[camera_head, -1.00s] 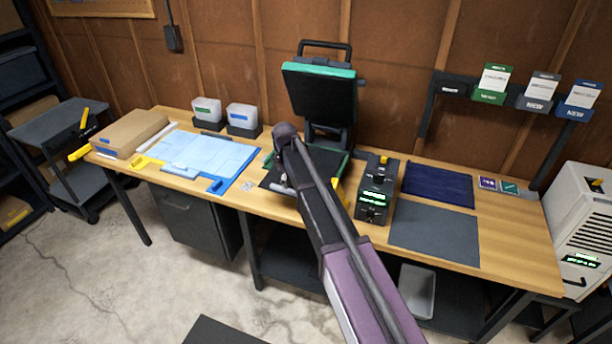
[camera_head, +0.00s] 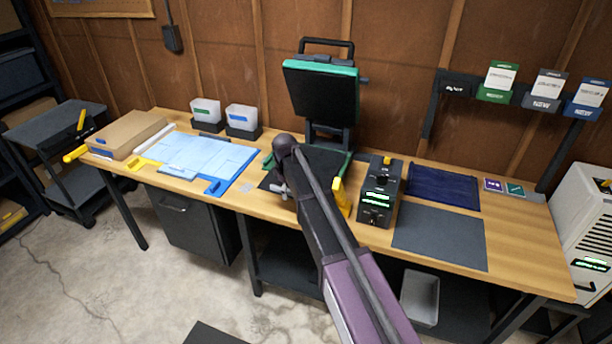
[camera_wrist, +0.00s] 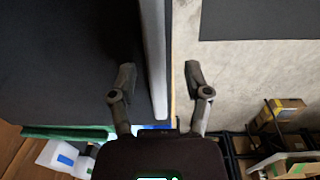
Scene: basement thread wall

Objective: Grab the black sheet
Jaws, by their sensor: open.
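A flat black sheet-like surface (camera_head: 267,182) lies in the lower part of the heat press, mostly hidden by my arm. A dark surface (camera_wrist: 65,60) fills the left of the wrist view, with a pale grey strip (camera_wrist: 156,60) along its edge. I cannot tell whether this is a loose sheet or the press bed. My gripper (camera_head: 283,189) is at the front edge of the press. In the wrist view my gripper (camera_wrist: 160,78) is open, its fingers on either side of the strip. Another dark grey sheet (camera_head: 440,236) lies flat at the right of the bench.
The raised press lid (camera_head: 320,95) stands behind my gripper. A black control box (camera_head: 380,190) and a navy cloth (camera_head: 443,187) are to the right. Blue sheets (camera_head: 200,155) and a cardboard box (camera_head: 125,135) are on the left. Open floor (camera_head: 100,260) lies in front.

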